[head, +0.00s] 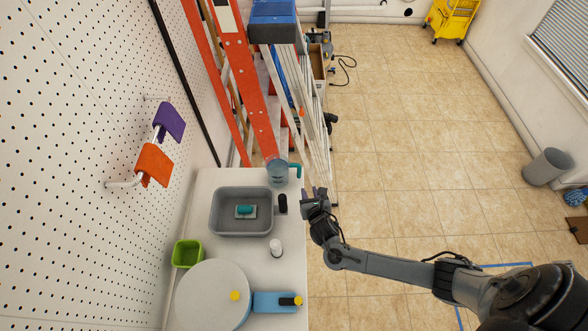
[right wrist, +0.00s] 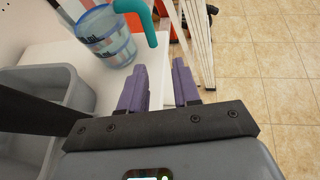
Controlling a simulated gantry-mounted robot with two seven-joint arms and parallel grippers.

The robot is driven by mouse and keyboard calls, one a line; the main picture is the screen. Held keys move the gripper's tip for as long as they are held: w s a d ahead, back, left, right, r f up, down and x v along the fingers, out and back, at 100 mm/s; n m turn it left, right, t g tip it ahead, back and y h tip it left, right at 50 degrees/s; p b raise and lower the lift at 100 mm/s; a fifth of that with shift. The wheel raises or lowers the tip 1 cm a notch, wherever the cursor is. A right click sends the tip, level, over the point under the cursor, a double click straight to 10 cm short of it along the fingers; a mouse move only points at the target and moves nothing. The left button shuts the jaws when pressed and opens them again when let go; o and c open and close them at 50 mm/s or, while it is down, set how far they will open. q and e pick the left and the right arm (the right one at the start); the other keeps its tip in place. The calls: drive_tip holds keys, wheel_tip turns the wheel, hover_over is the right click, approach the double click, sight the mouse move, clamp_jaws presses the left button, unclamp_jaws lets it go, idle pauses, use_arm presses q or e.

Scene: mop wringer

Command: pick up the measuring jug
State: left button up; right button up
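The measuring jug (head: 277,173) is clear bluish plastic with a teal handle (head: 297,168). It stands at the far right corner of the white table (head: 212,181), handle toward the right. In the right wrist view the jug (right wrist: 106,38) is at the upper left, and its curved handle (right wrist: 143,18) lies just beyond the fingers, cut by the top edge. My right gripper (head: 315,192) is just off the table's right edge, on the near side of the handle. In the right wrist view its purple fingers (right wrist: 160,82) are apart with nothing between them. My left gripper is not in view.
A grey basin (head: 217,228) with a teal item inside stands near the jug. Orange ladders (head: 250,70) lean behind the table. The floor at the right is mostly clear.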

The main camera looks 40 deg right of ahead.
sight(300, 171)
drive_tip(key=shift+t, duration=0.5)
drive_tip(key=w+d, duration=0.1)
drive_tip(key=w, duration=0.1)
drive_tip(key=w+d+b, duration=0.1)
drive_tip(key=w, duration=0.2)
drive_tip(key=w+b, duration=0.1)
drive_tip(key=w, duration=0.1)
drive_tip(key=shift+w+d, duration=0.25)
drive_tip(key=shift+d, duration=0.15)
drive_tip(key=shift+b+x, duration=0.4)
drive_tip(key=shift+x, duration=0.6)
drive_tip(key=shift+f+b+x, duration=0.2)
drive_tip(key=shift+b+x, duration=0.25)
drive_tip(key=shift+x, duration=1.65)
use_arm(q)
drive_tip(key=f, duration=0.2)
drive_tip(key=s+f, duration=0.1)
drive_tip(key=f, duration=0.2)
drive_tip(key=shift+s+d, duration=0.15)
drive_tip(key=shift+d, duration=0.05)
use_arm(e)
drive_tip(key=shift+s+a, duration=0.1)
drive_tip(key=shift+a, duration=0.1)
drive_tip(key=shift+c, duration=0.2)
clamp_jaws()
drive_tip(key=shift+r, duration=0.1)
